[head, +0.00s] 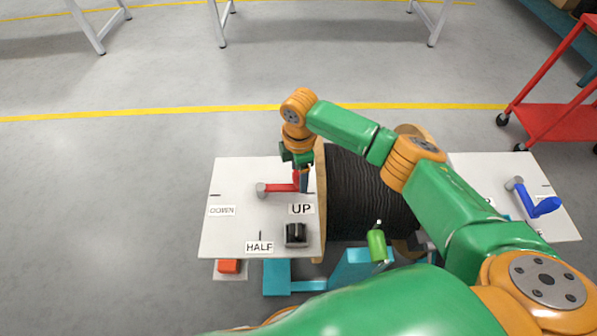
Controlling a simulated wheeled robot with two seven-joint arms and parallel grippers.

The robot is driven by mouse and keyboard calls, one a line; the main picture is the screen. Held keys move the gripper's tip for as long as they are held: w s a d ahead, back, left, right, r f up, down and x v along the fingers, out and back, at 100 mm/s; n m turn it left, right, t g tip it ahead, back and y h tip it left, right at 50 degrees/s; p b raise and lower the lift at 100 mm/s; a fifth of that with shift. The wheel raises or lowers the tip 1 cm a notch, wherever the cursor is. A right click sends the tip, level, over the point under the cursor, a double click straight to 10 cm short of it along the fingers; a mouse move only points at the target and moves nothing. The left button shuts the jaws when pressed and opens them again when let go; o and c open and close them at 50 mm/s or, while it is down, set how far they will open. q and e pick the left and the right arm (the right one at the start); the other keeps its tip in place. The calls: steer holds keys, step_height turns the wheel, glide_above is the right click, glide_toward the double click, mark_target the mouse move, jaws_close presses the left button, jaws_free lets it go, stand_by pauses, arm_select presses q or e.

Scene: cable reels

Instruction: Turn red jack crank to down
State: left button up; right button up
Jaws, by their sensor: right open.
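The red jack crank (281,188) is on the white panel (232,180) left of the cable reel. It extends right from a grey hub (261,190), with its handle end near the UP label (301,209). The DOWN label (222,211) is left of the hub and the HALF label (259,247) is below it. My right gripper (302,180) is open at the handle end of the crank, pointing down. The fingers partly hide the handle, and I cannot tell whether they touch it. My left gripper is not in view.
The black cable reel (360,195) stands right of the panel, under my right arm. A black switch (296,233) sits at the panel's lower right. A second white panel (480,165) carries a blue crank (540,207). A red cart (555,117) stands far right. The floor left is clear.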

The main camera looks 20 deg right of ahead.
steer(key=shift+w+f, duration=0.1)
steer(key=shift+f, duration=0.2)
jaws_close()
steer(key=shift+r, duration=0.1)
stand_by(1.1)
